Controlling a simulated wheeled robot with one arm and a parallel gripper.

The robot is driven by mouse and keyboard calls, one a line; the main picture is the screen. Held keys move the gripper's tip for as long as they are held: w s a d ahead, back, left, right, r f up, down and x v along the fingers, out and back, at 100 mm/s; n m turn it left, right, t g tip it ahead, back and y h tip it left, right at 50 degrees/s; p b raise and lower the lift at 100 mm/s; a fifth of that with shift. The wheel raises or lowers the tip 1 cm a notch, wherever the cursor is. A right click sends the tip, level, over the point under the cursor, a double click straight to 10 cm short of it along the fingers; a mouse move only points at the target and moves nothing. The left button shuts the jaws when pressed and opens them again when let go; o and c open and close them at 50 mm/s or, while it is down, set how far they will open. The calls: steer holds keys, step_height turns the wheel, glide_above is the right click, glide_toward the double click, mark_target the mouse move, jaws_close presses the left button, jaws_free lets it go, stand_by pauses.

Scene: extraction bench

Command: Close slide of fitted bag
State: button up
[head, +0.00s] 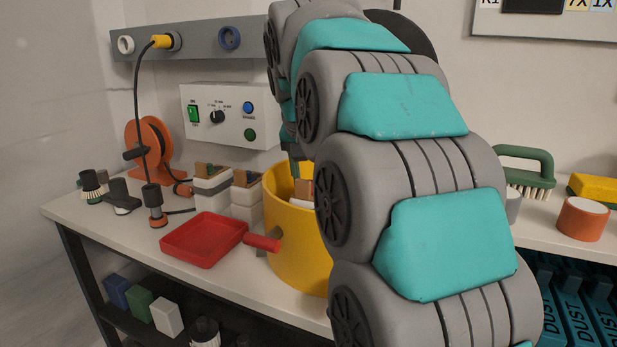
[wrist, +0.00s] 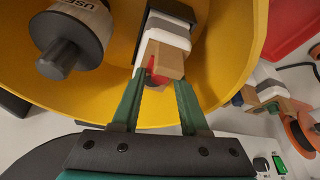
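The fitted bag (wrist: 168,38) stands inside the yellow drum (head: 287,250), pale with a dark grey band and a brown collar (wrist: 169,62). A small red slide (wrist: 158,77) shows at the collar's near edge. In the head view only a small part of the bag (head: 302,190) shows past my arm. My gripper (wrist: 158,88) has its two green fingers apart, their tips just at the collar's near end, with the red slide between them in the picture. I cannot tell whether either finger touches it. The drum also shows in the wrist view (wrist: 228,55).
A labelled cylinder with a dark knob (wrist: 70,50) is also in the drum. Two similar bags (head: 212,193) stand left of the drum, near a red tray (head: 203,240), an orange reel (head: 150,145) and a white control box (head: 228,115).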

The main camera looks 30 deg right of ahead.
jaws_close()
steer(key=shift+f, duration=0.15)
stand_by(0.9)
